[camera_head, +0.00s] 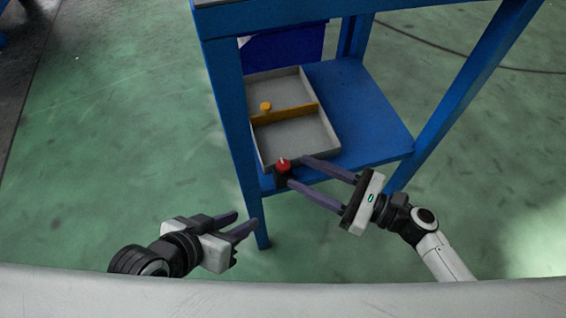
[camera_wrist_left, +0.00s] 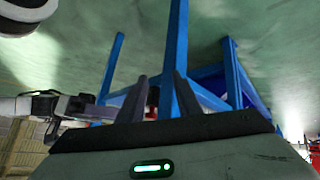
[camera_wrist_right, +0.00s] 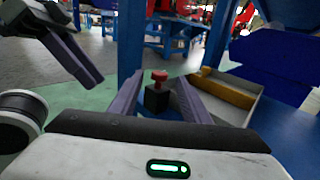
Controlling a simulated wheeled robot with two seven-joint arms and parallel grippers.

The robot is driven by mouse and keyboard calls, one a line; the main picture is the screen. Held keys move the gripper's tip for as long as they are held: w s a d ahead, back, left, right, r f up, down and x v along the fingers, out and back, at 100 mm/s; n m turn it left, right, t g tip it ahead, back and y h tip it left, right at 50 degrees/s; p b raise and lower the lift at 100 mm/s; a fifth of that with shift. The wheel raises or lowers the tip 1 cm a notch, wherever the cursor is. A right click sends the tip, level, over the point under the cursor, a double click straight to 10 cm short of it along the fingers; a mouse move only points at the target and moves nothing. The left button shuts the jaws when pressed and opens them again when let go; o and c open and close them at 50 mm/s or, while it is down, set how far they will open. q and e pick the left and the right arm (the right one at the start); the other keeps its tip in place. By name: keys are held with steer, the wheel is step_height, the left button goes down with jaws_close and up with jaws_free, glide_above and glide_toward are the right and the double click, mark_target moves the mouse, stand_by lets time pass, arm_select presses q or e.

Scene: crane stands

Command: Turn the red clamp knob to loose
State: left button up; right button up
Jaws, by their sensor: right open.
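The red clamp knob (camera_head: 284,165) sits on a small black clamp body (camera_head: 282,182) at the front edge of the blue stand's lower shelf. In the right wrist view the knob (camera_wrist_right: 159,76) shows between the two fingers, a little beyond their tips. My right gripper (camera_head: 296,170) is open, with one finger on each side of the knob in the head view; contact cannot be told. My left gripper (camera_head: 247,222) is at the lower left, apart from the stand's front leg, its fingers spaced apart and empty. In the left wrist view a red bit (camera_wrist_left: 153,97) shows between the fingers, partly hidden by a blue leg.
A grey tray (camera_head: 330,140) with a yellow divider (camera_head: 290,113) and a small yellow knob (camera_head: 266,106) lies on the blue shelf (camera_head: 375,115). The blue front leg (camera_head: 238,150) stands between my left gripper and the tray. Green floor is clear at left.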

mark_target(283, 164)
steer(key=b+x, duration=0.1)
steer(key=x, duration=0.5)
steer(key=shift+w+a, duration=0.1)
steer(key=shift+a, duration=0.05)
arm_select(q)
steer(key=shift+w+d+r, duration=0.2)
steer(key=shift+d+r, duration=0.15)
steer(key=shift+r, duration=0.05)
arm_select(e)
steer(key=shift+c, duration=0.4)
steer(key=c, duration=1)
steer(key=shift+o, duration=0.2)
